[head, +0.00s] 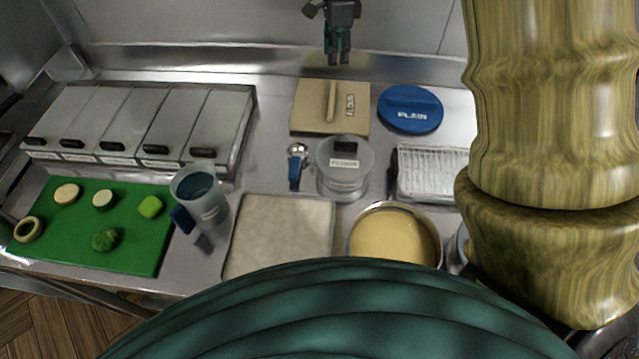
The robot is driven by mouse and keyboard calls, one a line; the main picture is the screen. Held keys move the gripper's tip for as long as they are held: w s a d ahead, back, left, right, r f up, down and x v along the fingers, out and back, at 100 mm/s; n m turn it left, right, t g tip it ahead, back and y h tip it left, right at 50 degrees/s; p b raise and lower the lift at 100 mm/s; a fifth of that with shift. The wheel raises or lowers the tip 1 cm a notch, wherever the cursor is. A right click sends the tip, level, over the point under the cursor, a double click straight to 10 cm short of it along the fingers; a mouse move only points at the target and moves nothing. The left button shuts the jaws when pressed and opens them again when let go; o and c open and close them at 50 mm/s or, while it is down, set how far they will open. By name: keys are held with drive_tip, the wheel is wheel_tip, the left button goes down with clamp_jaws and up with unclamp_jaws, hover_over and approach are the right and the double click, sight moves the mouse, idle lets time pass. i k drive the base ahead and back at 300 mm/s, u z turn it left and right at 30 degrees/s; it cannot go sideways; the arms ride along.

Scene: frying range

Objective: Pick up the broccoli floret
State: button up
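The broccoli floret (106,239) is a dark green, bumpy piece near the front edge of the green cutting board (135,257), at the lower left of the head view. It lies apart from the other pieces on the board. My gripper (338,61) is at the top middle, fingers pointing down, far to the right of and behind the floret. Nothing shows between its fingers. They look close together, but their gap is too small to judge.
The board also holds a pale round slice (67,193), a green-rimmed slice (103,199), a bright green piece (150,207) and a ring (28,229). A tall grey container (208,205) stands right of the board. Lidded bins (120,115) stand behind it.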

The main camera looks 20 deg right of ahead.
sight(106, 241)
drive_tip(key=u, duration=0.95)
